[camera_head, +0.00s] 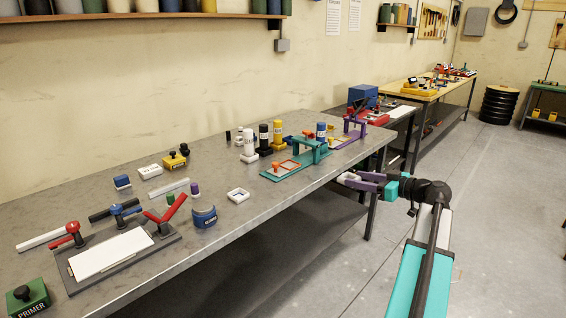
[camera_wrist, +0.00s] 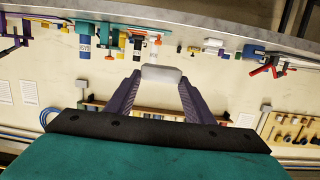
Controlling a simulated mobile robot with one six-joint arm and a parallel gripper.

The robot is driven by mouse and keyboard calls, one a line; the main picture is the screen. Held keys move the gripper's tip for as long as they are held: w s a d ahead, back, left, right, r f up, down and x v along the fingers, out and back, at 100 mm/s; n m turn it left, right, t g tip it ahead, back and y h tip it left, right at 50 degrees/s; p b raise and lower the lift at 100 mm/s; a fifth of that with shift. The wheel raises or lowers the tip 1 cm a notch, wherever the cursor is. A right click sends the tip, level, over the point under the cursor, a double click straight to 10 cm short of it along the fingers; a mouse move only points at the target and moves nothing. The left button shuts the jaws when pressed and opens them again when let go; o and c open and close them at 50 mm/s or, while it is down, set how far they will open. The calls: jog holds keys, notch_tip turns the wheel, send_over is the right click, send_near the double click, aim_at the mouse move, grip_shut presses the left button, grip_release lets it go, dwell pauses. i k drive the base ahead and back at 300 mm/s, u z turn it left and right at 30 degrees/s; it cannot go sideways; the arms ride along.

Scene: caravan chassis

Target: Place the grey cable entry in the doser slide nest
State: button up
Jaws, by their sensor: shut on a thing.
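My gripper (camera_head: 347,178) is in front of the grey bench, off its front edge, with purple fingers. It is shut on a small pale grey block, the cable entry (camera_wrist: 161,74), whose pale end also shows between the fingers in the head view. In the wrist view the block spans both fingertips, clear of other things. On the bench, a teal fixture (camera_head: 312,152) has a flat plate with an orange-rimmed square and an orange knob. It may be the doser, but I cannot tell which part is the slide nest.
A purple fixture (camera_head: 357,121) stands right of the teal one at the bench's far end. Black, yellow and white bottles stand behind the teal fixture. A white open frame (camera_head: 238,195) and a blue block (camera_head: 204,217) lie left. Open floor lies right of the bench.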

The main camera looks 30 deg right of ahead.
aim_at(289, 165)
jog(key=i, duration=1.25)
